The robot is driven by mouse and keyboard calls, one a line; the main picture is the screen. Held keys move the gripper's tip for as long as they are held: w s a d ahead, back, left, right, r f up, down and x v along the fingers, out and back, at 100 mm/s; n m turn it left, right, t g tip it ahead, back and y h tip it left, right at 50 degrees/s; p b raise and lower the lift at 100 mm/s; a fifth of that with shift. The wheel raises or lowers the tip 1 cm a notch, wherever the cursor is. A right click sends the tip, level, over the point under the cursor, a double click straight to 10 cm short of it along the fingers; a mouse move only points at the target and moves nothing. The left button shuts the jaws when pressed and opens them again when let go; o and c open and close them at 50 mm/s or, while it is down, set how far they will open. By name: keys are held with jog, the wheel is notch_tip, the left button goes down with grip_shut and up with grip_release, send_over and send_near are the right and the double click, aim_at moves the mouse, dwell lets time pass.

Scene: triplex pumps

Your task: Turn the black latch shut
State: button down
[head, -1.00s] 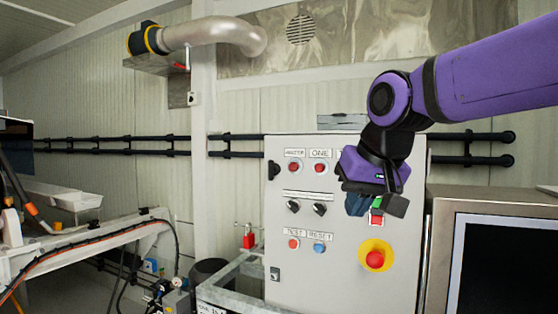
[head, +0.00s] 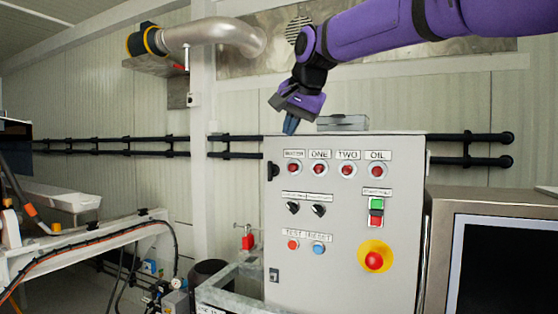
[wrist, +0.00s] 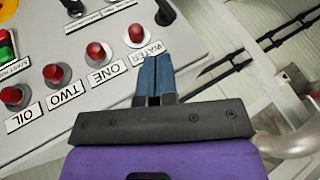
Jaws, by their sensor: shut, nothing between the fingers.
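The grey control cabinet (head: 345,262) stands in front of me with its door face towards me. A small black latch (head: 273,171) sits at the upper left edge of the door, left of the leftmost red button. It also shows in the wrist view (wrist: 165,13) at the top, just beyond my fingertips. My gripper (head: 290,127) is above the cabinet's top left corner, pointing down, clear of the latch. In the wrist view its blue fingers (wrist: 154,78) are together and empty. A second small latch or lock (head: 274,274) is lower on the same edge.
The door carries a row of red buttons (head: 320,170), black selector knobs (head: 318,210) and a yellow-ringed emergency stop (head: 375,257). A grey box (head: 343,122) is behind the cabinet's top. A metal-framed screen (head: 505,255) stands close on the right. Black rails (head: 235,145) run along the wall behind.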

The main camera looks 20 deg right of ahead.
aim_at(275, 171)
jog(key=x, duration=1)
